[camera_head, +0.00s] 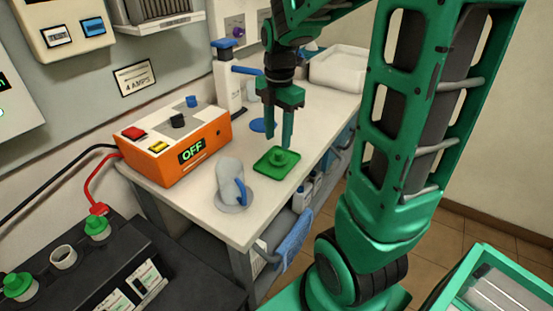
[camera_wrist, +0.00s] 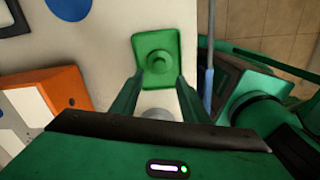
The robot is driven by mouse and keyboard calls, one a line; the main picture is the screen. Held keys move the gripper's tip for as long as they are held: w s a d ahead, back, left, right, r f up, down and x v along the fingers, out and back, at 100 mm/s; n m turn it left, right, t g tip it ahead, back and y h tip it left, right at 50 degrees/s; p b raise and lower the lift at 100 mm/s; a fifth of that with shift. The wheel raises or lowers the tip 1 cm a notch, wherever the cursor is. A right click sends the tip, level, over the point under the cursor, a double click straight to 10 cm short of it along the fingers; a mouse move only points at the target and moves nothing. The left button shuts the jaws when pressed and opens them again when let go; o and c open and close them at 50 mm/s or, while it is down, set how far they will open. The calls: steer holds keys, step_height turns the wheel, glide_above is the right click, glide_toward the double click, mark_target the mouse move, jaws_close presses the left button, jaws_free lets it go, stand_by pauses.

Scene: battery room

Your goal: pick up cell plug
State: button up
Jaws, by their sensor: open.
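The green cell plug (camera_head: 281,158) sits on a green square tray (camera_head: 264,169) on the white bench. In the wrist view the plug (camera_wrist: 159,64) shows from above, round with a raised centre, on its tray (camera_wrist: 143,40). My gripper (camera_head: 287,140) points down, open and empty, just above the plug. In the wrist view its fingers (camera_wrist: 158,82) stand apart on either side, a little short of the plug. Other green plugs sit on the black battery at lower left, one of them (camera_head: 20,286) nearest the picture's edge; an uncapped opening (camera_head: 64,257) lies between them.
An orange charger box (camera_head: 172,146) reading OFF stands left on the bench (camera_head: 200,193). A clear jug with a blue handle (camera_head: 230,182) stands on a grey disc, near the front. A white bottle (camera_head: 228,80) and a blue disc (camera_head: 262,125) are behind. A blue cloth (camera_head: 293,238) hangs at the bench's side.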

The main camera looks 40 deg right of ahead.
mark_target(278, 152)
steer(key=shift+w+d+f, duration=0.1)
steer(key=shift+w+f, duration=0.05)
steer(key=shift+f, duration=1.45)
steer(key=shift+w+d+f, duration=0.1)
steer(key=shift+f, duration=1.5)
steer(key=shift+c, duration=0.5)
jaws_close()
